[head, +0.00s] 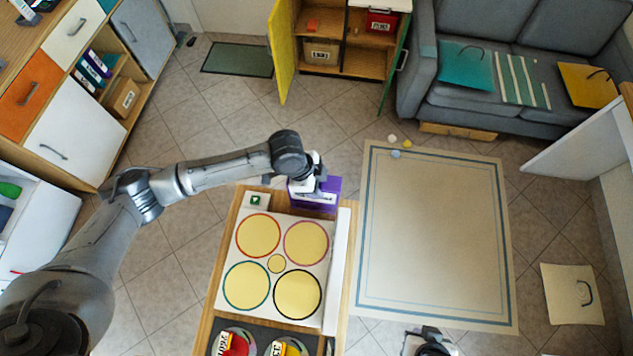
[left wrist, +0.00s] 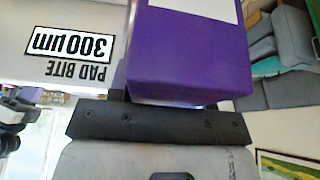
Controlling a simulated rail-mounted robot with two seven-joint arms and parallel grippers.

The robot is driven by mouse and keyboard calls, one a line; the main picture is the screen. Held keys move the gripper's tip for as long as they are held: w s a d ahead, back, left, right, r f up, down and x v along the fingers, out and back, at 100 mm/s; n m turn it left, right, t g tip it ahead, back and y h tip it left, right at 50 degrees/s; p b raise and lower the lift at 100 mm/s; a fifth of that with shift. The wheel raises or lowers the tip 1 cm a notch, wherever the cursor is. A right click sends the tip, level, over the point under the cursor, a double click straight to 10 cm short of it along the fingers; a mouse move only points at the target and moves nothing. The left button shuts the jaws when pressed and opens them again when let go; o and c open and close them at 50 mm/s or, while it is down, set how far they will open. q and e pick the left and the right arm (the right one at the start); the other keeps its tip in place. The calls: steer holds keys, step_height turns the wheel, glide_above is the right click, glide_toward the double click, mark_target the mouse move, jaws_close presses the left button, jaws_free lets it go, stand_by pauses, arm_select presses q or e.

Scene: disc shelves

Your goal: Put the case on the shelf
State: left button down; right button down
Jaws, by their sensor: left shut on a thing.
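A purple case (head: 327,194) is above the far end of the wooden table. It also shows in the left wrist view as a purple block with a white panel (left wrist: 190,55). My left gripper (head: 316,186) is shut on the case; the gripper partly hides it in the head view. An open cabinet with wooden shelves (head: 365,63) stands at the back, between a yellow door and a green door. I cannot tell which shelf the task means. My right gripper (head: 430,338) is at the bottom edge, apart from the case, and its jaws are unclear.
The table carries a white board (head: 283,312) with several ringed yellow discs. A brown box (head: 321,52) and a red box (head: 381,21) sit in the cabinet. A grey sofa (head: 440,60) stands right of it. Tiled floor lies open between table and cabinet; small balls lie on the rug (head: 435,240).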

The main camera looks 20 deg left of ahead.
arm_select(q)
steer(key=shift+f, duration=0.1)
steer(key=c, duration=0.6)
jaws_free()
steer(key=shift+o, duration=0.2)
steer(key=p+v, duration=0.1)
steer(key=v, duration=1.1)
